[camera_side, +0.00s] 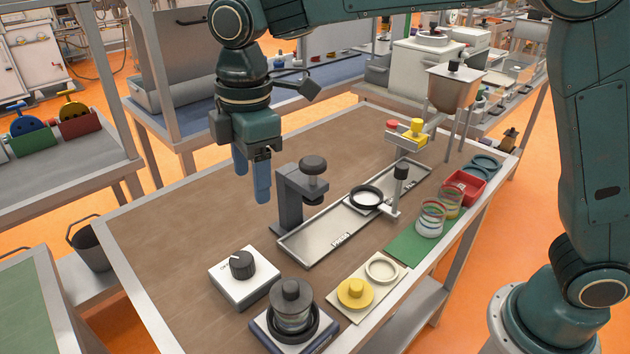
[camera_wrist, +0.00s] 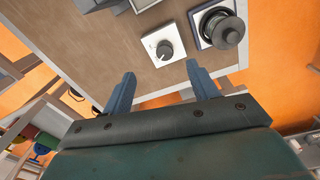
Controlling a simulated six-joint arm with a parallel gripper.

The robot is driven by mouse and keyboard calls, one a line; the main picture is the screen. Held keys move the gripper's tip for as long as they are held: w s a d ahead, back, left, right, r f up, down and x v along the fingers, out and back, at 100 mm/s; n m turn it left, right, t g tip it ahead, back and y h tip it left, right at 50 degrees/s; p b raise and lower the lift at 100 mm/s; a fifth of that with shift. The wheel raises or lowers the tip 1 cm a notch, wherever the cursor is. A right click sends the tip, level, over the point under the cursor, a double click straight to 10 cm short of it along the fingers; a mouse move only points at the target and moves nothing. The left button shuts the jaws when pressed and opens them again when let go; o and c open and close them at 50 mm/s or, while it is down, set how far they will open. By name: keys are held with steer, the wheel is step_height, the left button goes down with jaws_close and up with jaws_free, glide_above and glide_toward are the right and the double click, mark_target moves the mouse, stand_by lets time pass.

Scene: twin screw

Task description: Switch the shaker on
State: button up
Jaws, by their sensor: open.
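A white box with a black dial knob (camera_side: 242,265) stands near the front of the table; its small markings are too blurred to read. Next to it, a lidded jar (camera_side: 291,303) sits in a dark ring on a pale, dark-edged base. I cannot tell for sure which of these parts makes up the shaker. My gripper (camera_side: 252,184) hangs above the table, behind the dial box in the side view, with its blue fingers apart and empty. In the wrist view the dial knob (camera_wrist: 165,49) lies beyond the fingertips, with the jar (camera_wrist: 222,30) to its right. The gripper touches neither.
A grey stand with a dark knob (camera_side: 288,207) rises close to my gripper. A metal tray (camera_side: 320,232) holds a post with a black ring. A yellow-knobbed disc (camera_side: 355,292), glass jars on a green mat (camera_side: 405,249) and a red bin line the right edge. The table's left side is clear.

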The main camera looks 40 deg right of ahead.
mark_target(240, 259)
steer(key=shift+n+g, duration=0.3)
steer(key=shift+n, duration=0.5)
steer(key=a+f, duration=0.1)
steer(key=a, duration=0.1)
steer(key=w+a+f, duration=0.1)
steer(key=a, duration=0.1)
steer(key=shift+f, duration=0.3)
steer(key=shift+f, duration=0.1)
steer(key=shift+d+f, duration=0.1)
steer(key=shift+f, duration=6.7)
steer(key=shift+c, duration=0.5)
steer(key=c, duration=0.9)
